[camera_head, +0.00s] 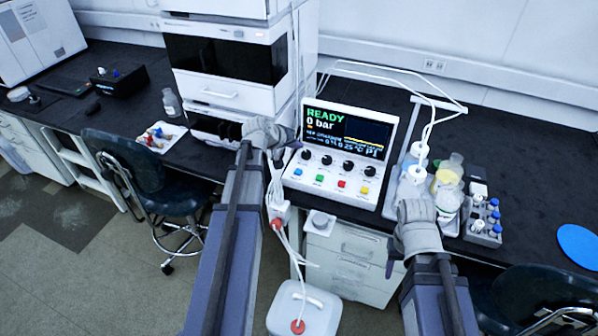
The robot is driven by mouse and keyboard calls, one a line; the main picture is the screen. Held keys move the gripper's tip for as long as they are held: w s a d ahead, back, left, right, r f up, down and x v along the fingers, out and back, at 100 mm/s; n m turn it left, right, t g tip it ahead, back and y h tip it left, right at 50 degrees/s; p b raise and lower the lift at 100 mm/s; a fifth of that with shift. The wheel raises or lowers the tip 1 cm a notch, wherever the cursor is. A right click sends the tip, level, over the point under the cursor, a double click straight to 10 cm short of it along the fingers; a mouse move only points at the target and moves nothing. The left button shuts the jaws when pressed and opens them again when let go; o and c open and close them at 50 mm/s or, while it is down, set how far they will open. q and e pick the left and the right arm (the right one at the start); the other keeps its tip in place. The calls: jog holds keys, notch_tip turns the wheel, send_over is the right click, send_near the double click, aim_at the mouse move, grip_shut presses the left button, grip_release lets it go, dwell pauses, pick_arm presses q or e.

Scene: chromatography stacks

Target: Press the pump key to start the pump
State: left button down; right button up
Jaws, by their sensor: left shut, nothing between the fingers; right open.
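The control unit (334,180) stands on the black bench with its screen (345,134) lit, reading READY and 0 bar. Under a row of black knobs is a row of small keys: blue (298,172), green (320,178), red (341,184) and yellow (364,190). Their labels are too small to read, so I cannot tell which is the pump key. My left gripper (270,138) is shut and empty, just left of the screen, apart from the keys. My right gripper (414,208) is open, right of the unit, in front of the bottle tray.
A white instrument stack (228,55) stands behind left. Bottles (447,172) and a vial rack (484,220) stand on the right, with white tubing (390,70) arching above. A white waste can (304,310) is on the floor. Chairs (140,180) stand before the bench.

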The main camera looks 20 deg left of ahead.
aim_at(297, 173)
pick_arm(q)
jog(key=shift+f+b, duration=4.35)
jog(key=shift+f, duration=0.1)
jog(key=shift+f, duration=0.1)
jog(key=shift+f+b, duration=0.25)
jog(key=shift+b, duration=0.15)
jog(key=shift+f+b, duration=0.5)
jog(key=shift+f, duration=0.05)
jog(key=shift+r, duration=0.2)
jog(key=shift+r+p, duration=0.75)
jog(key=shift+p, duration=0.2)
notch_tip(297, 173, up, 5)
jog(key=p, duration=0.5)
jog(key=shift+r, duration=0.1)
